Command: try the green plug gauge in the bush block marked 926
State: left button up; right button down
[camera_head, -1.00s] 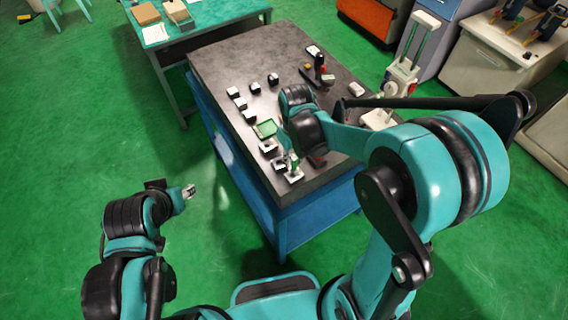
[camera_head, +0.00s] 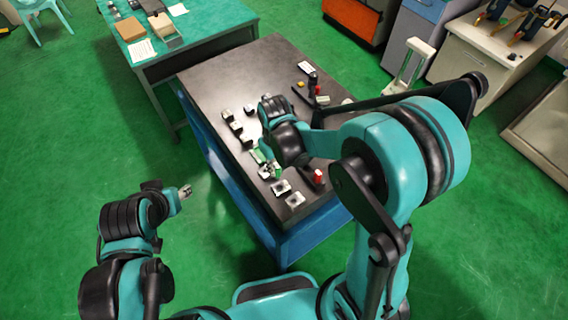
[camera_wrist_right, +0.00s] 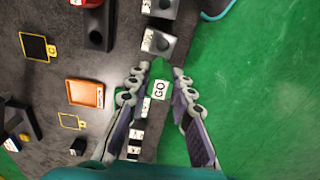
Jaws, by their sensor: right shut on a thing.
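My right gripper (camera_wrist_right: 156,88) is shut on the green plug gauge (camera_wrist_right: 159,73), which carries a white GO label. In the head view this gripper (camera_head: 262,163) is over the table's left side, beside the row of bush blocks. Grey bush blocks with bores lie just past the gauge tip in the wrist view, a nearer one (camera_wrist_right: 158,45) and a farther one (camera_wrist_right: 161,8). The gauge appears outside any bore. The block numbers are too small to read, so I cannot tell which is 926. My left gripper (camera_head: 186,191) is off the table's left side; its jaws are unclear.
The dark tabletop (camera_head: 225,80) is clear at the far left. More small blocks (camera_head: 236,126) stand along the left edge. An orange-brown tray (camera_wrist_right: 85,93) lies left in the wrist view.

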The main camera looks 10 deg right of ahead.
aim_at(279, 177)
jog(key=shift+s+f, duration=0.1)
jog(key=shift+f, duration=0.1)
jog(key=shift+s+d+f+b, duration=0.1)
jog(key=shift+s+f+b, duration=0.05)
jog(key=shift+s+b, duration=0.2)
jog(key=shift+s+d+f+b, duration=0.1)
jog(key=shift+s+b, duration=0.15)
jog(key=shift+s, duration=0.2)
jog(key=shift+f, duration=0.3)
jog(key=shift+w+a+f+b, duration=0.1)
jog(key=shift+w+f+b, duration=0.2)
jog(key=shift+f, duration=0.2)
jog(key=shift+w+f+b, duration=0.2)
jog(key=shift+f+b, duration=0.2)
jog(key=shift+f, duration=0.35)
jog(key=shift+s+f+b, duration=0.3)
jog(key=shift+f+b, duration=0.15)
jog(key=shift+b, duration=0.35)
pick_arm(q)
jog(key=f, duration=0.2)
jog(key=s+f, duration=0.1)
jog(key=f, duration=0.1)
jog(key=shift+d+f, duration=0.1)
jog(key=shift+d, duration=0.05)
pick_arm(e)
jog(key=shift+w+f, duration=0.15)
jog(key=shift+f, duration=0.05)
pick_arm(q)
jog(key=shift+s, duration=0.2)
jog(key=shift+w+f, duration=0.1)
